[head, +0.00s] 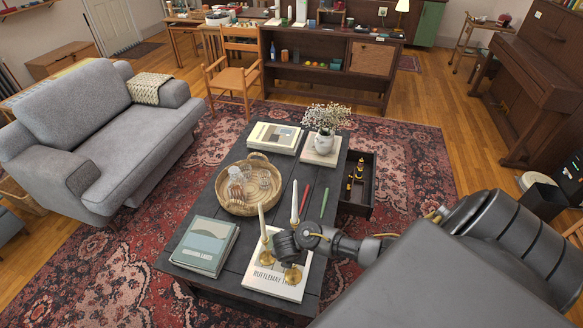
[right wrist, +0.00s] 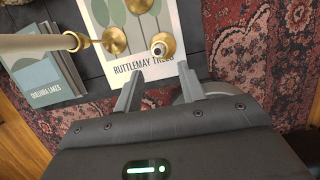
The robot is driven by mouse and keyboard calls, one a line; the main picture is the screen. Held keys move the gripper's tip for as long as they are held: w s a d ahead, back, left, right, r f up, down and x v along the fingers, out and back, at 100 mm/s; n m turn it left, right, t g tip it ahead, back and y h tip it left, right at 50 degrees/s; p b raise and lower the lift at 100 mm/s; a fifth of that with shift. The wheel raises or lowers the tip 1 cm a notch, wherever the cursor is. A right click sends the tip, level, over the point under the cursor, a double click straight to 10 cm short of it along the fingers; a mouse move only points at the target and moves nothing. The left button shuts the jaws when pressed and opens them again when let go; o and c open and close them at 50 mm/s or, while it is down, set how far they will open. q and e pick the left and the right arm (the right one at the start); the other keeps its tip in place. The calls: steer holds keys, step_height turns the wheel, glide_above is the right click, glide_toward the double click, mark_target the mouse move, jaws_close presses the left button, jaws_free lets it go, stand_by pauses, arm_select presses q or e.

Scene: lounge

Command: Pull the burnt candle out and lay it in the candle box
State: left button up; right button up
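The burnt candle is a short white stub with a dark tip (right wrist: 159,49). It sits in a brass holder (head: 292,274) on the book "Ruttlemay Trees" (head: 259,277) at the table's near end. A tall white candle (head: 262,222) stands in a second brass holder (right wrist: 113,40) to the left. My right gripper (head: 288,252) is over the book in the head view, hiding part of it. In the right wrist view my right gripper (right wrist: 158,90) is open and empty, the stub's holder beyond its fingertips. My left gripper is not in view. I cannot identify the candle box for certain.
On the dark table (head: 228,262) lie a red stick (head: 305,196) and a green stick (head: 324,203), with another white candle (head: 294,202) beside them. A basket (head: 226,203) with glasses, a flower vase (head: 324,142) and books stand around. An open drawer (head: 356,210) holds small items.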

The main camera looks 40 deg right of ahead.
steer(key=b+x, duration=0.6)
steer(key=b, duration=0.1)
steer(key=shift+w+d+f, duration=0.25)
steer(key=shift+d+f, duration=0.05)
steer(key=shift+b+x, duration=0.75)
steer(key=shift+x, duration=0.15)
steer(key=shift+c, duration=0.3)
steer(key=c, duration=0.5)
steer(key=o, duration=0.6)
